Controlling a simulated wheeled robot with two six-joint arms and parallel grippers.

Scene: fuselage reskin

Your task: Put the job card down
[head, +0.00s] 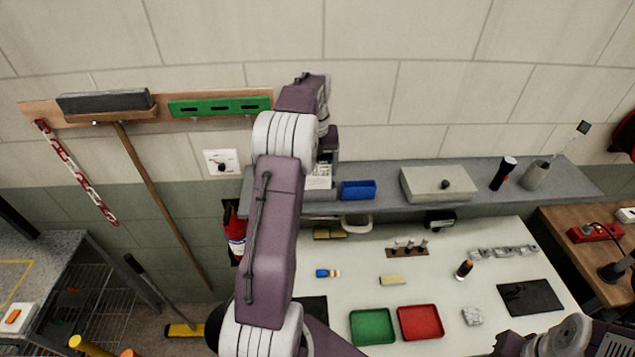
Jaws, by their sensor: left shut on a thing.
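The job card (319,177) is a small white printed sheet at the left part of the grey wall shelf (385,186). My left arm reaches up across the middle of the view. Its gripper (324,158) is above the shelf's left part, shut on the card's upper side. The arm and gripper hide part of the card, and I cannot tell whether its lower edge touches the shelf. Part of my right arm shows at the bottom right, but its gripper does not.
A blue bin (358,190) stands close to the right of the card, then a grey box (438,184), a torch (503,173) and a cup (535,175). Below is a white table (440,275) with a green tray (372,327), a red tray (420,322) and small parts.

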